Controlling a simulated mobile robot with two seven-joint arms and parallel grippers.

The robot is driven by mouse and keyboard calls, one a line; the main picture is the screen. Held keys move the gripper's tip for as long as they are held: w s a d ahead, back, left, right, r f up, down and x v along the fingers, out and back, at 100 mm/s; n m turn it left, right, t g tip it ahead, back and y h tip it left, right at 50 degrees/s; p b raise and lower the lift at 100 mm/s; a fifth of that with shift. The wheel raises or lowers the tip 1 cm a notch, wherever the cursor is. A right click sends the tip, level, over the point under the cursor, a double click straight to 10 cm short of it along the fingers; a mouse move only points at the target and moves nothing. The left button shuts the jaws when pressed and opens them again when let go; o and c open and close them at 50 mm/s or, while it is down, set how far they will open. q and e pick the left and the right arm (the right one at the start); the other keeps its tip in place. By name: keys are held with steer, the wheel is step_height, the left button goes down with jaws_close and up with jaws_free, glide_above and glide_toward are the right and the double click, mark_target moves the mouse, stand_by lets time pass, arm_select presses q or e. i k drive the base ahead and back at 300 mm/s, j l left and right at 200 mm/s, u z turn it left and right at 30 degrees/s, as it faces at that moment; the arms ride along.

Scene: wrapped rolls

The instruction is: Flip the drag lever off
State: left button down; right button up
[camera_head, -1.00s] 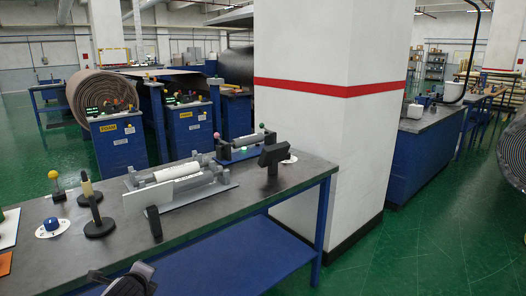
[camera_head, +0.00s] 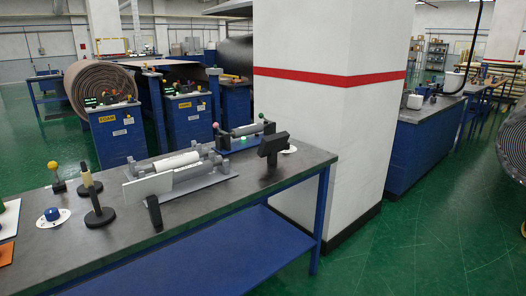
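Several possible levers stand on the dark-topped workbench (camera_head: 80,255); no label shows which is the drag lever. A yellow-ball lever (camera_head: 57,178) stands upright at the far left. A pink-ball lever (camera_head: 215,127) and a green-ball lever (camera_head: 261,117) rise behind the grey roller fixture (camera_head: 205,181), which carries a white wrapped roll (camera_head: 177,163). A small green light (camera_head: 225,163) glows near the fixture. Neither of my grippers is in view.
A blue dial knob (camera_head: 52,214) sits on a white disc at left. A black upright piece (camera_head: 153,212) and a black head on a post (camera_head: 272,148) stand at the bench front and right.

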mark_target(53, 165)
steer(key=i+j+u, duration=0.2)
steer(key=i, duration=0.4)
steer(key=i+j+u, duration=0.15)
steer(key=i, duration=0.4)
